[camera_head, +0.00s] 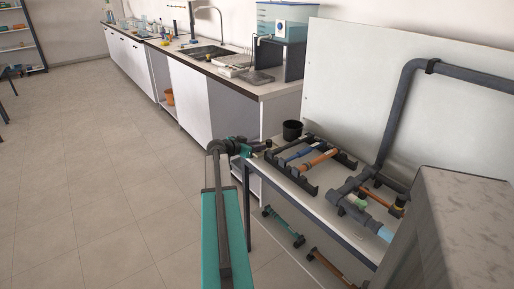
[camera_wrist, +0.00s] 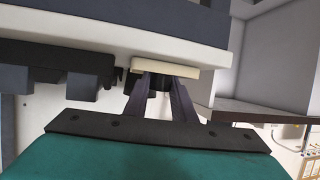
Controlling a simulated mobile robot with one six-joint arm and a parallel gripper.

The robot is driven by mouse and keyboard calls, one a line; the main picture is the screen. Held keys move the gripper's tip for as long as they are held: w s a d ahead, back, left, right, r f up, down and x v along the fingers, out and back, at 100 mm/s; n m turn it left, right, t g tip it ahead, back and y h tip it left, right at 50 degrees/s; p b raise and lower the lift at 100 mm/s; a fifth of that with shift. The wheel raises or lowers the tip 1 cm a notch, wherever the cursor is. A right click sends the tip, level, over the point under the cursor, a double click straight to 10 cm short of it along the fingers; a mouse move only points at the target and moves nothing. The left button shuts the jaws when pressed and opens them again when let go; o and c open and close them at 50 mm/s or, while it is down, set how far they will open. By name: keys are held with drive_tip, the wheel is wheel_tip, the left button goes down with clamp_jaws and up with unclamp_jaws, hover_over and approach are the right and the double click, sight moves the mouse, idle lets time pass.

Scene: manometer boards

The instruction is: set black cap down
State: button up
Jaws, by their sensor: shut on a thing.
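My gripper (camera_head: 259,147) is at the near-left corner of the small table, beside its edge. In the wrist view, the two dark fingers (camera_wrist: 160,88) are shut on a small dark thing, which I take to be the black cap (camera_wrist: 160,80). The fingers hide much of it. In the head view the cap is too small to make out clearly at the fingertips. A pale block (camera_wrist: 178,71) shows right behind the fingertips in the wrist view. I cannot tell whether the cap touches a surface.
A black cup (camera_head: 292,130) stands at the table's back corner. A dark rack (camera_head: 294,178) holds blue and orange tools. Grey pipes (camera_head: 352,195) lie to the right before a white board (camera_head: 345,95). A long counter (camera_head: 268,90) stands behind. The floor at left is clear.

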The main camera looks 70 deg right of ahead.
drive_tip(key=o, duration=0.7)
drive_tip(key=shift+o, duration=0.2)
drive_tip(key=b+v, duration=0.1)
drive_tip(key=v, duration=1.1)
